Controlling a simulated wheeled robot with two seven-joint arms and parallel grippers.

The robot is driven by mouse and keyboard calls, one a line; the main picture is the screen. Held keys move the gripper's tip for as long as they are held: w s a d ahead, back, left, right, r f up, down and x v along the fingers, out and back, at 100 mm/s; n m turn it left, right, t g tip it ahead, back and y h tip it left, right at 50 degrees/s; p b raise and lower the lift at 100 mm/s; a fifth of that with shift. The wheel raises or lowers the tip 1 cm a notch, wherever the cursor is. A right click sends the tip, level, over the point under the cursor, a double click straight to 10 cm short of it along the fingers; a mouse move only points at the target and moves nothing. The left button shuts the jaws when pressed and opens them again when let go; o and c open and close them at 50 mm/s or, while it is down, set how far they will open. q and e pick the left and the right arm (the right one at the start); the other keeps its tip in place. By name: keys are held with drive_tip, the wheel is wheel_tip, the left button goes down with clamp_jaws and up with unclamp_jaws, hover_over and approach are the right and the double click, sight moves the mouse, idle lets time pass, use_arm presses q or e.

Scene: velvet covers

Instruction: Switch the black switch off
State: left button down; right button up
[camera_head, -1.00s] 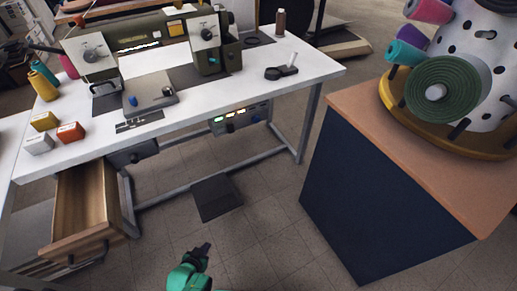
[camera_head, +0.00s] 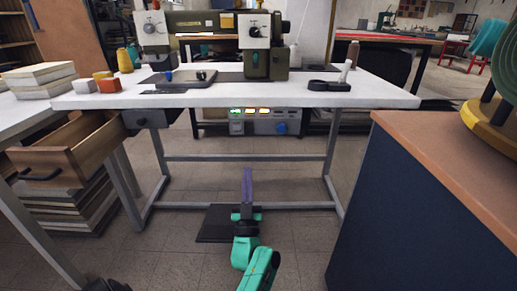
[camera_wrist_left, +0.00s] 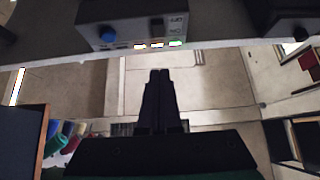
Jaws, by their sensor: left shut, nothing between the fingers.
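The grey control box (camera_head: 262,122) hangs under the sewing table. Its front carries small green, yellow and orange lights and a blue knob (camera_head: 281,128). In the left wrist view the box (camera_wrist_left: 132,30) is at the top, upside down. A small dark piece on its face (camera_wrist_left: 157,27), between the knob and a marked plate, looks like the black switch; its on or off position is too small to tell. My left gripper (camera_head: 247,174) is shut and empty, below and apart from the box. Its fingers also show in the left wrist view (camera_wrist_left: 159,76). My right gripper is not seen.
The white tabletop (camera_head: 330,98) overhangs the box. An open wooden drawer (camera_head: 75,150) juts out at left. A dark blue cabinet (camera_head: 400,210) with a brown top stands at right. A black pedal (camera_head: 215,225) lies on the floor.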

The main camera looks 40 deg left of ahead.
sight(249, 127)
use_arm(q)
drive_tip(key=b+x, duration=0.1)
drive_tip(key=x, duration=0.3)
drive_tip(key=w+f+b+x, duration=0.1)
drive_tip(key=x, duration=0.3)
drive_tip(key=a+f+b+x, duration=0.1)
drive_tip(key=x, duration=0.3)
drive_tip(key=shift+w+b, duration=0.35)
drive_tip(key=shift+w, duration=0.05)
drive_tip(key=shift+w+a+r, duration=0.1)
drive_tip(key=shift+a, duration=0.1)
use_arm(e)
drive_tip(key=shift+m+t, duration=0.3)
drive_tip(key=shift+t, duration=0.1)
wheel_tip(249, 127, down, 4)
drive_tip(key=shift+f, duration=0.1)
